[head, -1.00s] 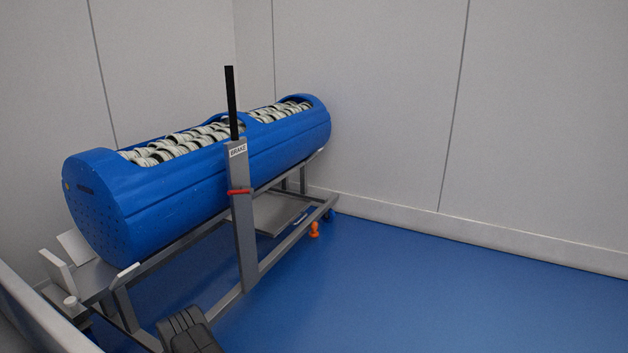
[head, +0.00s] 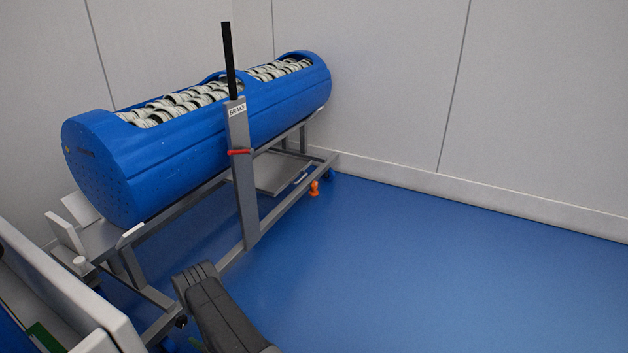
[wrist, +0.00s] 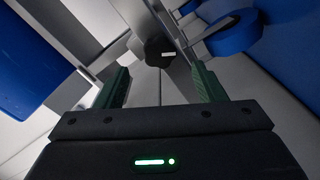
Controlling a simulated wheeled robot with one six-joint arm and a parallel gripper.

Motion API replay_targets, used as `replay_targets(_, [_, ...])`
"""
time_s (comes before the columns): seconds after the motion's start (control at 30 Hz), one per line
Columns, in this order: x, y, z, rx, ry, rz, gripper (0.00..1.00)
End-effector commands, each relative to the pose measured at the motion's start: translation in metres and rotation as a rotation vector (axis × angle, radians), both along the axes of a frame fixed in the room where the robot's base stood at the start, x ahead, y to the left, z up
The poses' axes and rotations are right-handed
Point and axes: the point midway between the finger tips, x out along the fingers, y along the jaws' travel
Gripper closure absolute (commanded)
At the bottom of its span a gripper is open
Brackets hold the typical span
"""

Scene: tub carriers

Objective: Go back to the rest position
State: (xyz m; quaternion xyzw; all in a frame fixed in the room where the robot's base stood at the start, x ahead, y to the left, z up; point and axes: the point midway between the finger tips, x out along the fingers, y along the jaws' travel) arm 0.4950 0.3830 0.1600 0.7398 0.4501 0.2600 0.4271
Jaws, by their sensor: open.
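My gripper (wrist: 161,86) shows in the wrist view with its two green fingers spread apart and nothing between them. Beyond the fingers is a dark round part with a small white mark (wrist: 160,52); I cannot tell what it is. In the head view my dark arm rises from the bottom edge, in front of the carrier's frame. The gripper's fingers cannot be made out there. The blue tub (head: 180,165) lies on its grey carrier (head: 246,215), filled with rows of pale ring-like parts.
A post with a BRAKE label (head: 237,110), a black lever (head: 229,60) and a red band (head: 240,152) stands before the tub. An orange caster part (head: 314,188) is at the carrier's far end. Pale panels (head: 70,290) fill the lower left. The blue floor (head: 430,260) is clear on the right.

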Motion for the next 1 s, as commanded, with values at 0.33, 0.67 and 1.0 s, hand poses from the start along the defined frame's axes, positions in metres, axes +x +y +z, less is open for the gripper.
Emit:
replay_targets(0.33, [0.029,0.055,0.000,0.013,0.024,-0.001,0.37])
replay_targets(0.67, [0.029,0.054,0.001,0.137,0.266,-0.001,0.37])
replay_targets(1.0, [0.029,0.054,0.001,0.263,0.510,-0.001,0.37])
